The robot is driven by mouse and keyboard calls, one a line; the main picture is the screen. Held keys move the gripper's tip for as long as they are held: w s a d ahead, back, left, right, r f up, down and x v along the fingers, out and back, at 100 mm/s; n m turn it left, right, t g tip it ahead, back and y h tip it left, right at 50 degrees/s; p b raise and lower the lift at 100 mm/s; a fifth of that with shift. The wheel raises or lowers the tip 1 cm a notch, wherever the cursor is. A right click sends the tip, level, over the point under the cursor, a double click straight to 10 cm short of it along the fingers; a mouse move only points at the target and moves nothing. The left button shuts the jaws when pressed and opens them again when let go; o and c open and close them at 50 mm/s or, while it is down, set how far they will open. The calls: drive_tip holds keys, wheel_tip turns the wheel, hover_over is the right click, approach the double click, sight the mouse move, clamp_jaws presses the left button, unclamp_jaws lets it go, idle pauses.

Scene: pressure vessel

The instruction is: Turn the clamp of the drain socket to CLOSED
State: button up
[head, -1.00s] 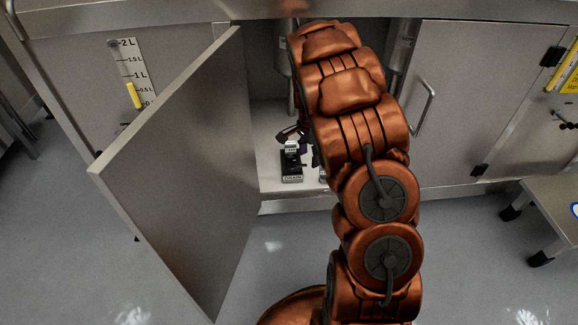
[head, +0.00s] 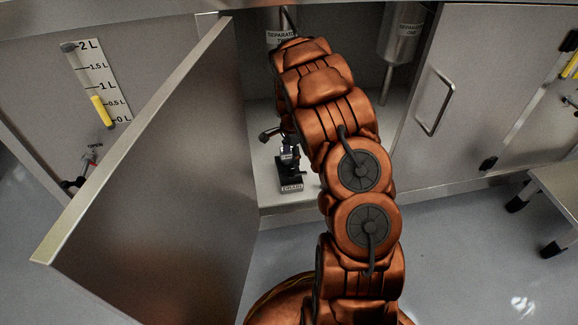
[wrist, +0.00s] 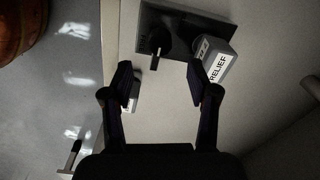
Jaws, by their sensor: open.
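In the head view the drain socket (head: 291,181) is a small black block with a DRAIN label, standing on the cabinet floor near its front edge. My arm hangs over its right side, and dark parts just above it are hard to tell apart. In the wrist view my gripper (wrist: 161,82) is open, with nothing held between its fingers. Beyond the fingertips are a black base plate with a dark knob and lever (wrist: 158,42) and a grey block marked RELIEF (wrist: 217,63). A small pale block (wrist: 134,98) is partly hidden behind the left finger. The clamp's setting cannot be read.
The open cabinet door (head: 165,180) stands to the left of my arm. A closed door with a handle (head: 436,103) is at the right. A metal vessel (head: 404,38) hangs inside the cabinet. A low step (head: 545,195) stands on the floor at right.

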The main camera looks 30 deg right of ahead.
sight(290, 169)
drive_tip(key=f+b, duration=0.1)
drive_tip(key=f, duration=0.5)
drive_tip(key=shift+a+f+b, duration=0.2)
drive_tip(key=shift+b, duration=0.2)
clamp_jaws()
